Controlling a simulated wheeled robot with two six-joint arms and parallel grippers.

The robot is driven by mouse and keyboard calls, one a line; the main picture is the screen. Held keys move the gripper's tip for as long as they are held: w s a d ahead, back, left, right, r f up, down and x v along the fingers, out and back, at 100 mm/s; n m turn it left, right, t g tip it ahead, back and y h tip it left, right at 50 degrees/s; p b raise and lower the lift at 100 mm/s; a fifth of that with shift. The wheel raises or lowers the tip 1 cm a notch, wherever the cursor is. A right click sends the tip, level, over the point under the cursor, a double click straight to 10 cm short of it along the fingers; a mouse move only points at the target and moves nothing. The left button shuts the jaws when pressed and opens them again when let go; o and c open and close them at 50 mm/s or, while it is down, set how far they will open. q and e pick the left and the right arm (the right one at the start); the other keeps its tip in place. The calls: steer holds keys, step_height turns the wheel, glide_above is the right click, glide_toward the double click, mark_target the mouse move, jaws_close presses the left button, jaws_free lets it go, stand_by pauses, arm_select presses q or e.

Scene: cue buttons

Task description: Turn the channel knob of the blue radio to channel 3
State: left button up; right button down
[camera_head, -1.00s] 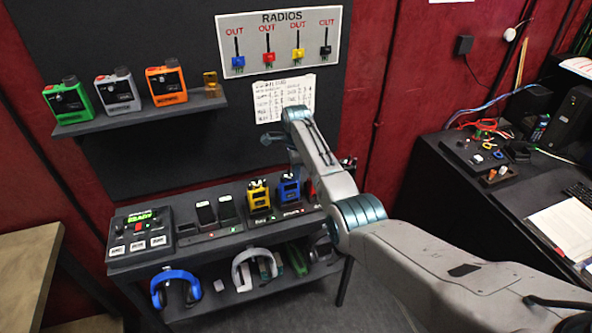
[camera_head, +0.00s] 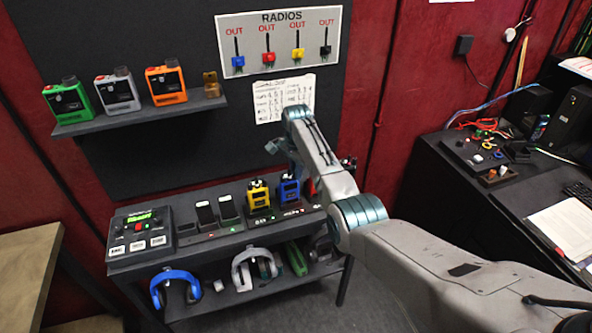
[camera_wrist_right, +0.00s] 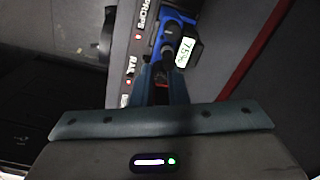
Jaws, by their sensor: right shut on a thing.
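The blue radio (camera_head: 289,192) stands in the charging rack on the lower bench, right of a yellow radio. In the right wrist view the blue radio (camera_wrist_right: 176,22) shows from close up, with a lit display (camera_wrist_right: 185,52) that seems to read 75. A dark knob (camera_wrist_right: 168,53) is beside the display. My right gripper (camera_wrist_right: 163,70) is shut on this knob, its teal fingers close together around it. The fingers partly hide the knob, and its channel marking is not readable. In the head view my right arm reaches in from the right. My left gripper is not in view.
The yellow radio (camera_head: 259,194) stands close on the left, and a red radio (camera_head: 309,188) is partly hidden by my arm on the right. A control box (camera_head: 139,236) is at the bench's left end. Headphones (camera_head: 178,284) lie on the shelf below.

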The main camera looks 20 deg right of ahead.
steer(key=shift+r, duration=0.1)
stand_by(0.3)
steer(key=c, duration=1.4)
jaws_free()
steer(key=shift+r, duration=0.35)
step_height(320, 180, up, 10)
steer(key=b, duration=0.4)
steer(key=shift+s, duration=0.1)
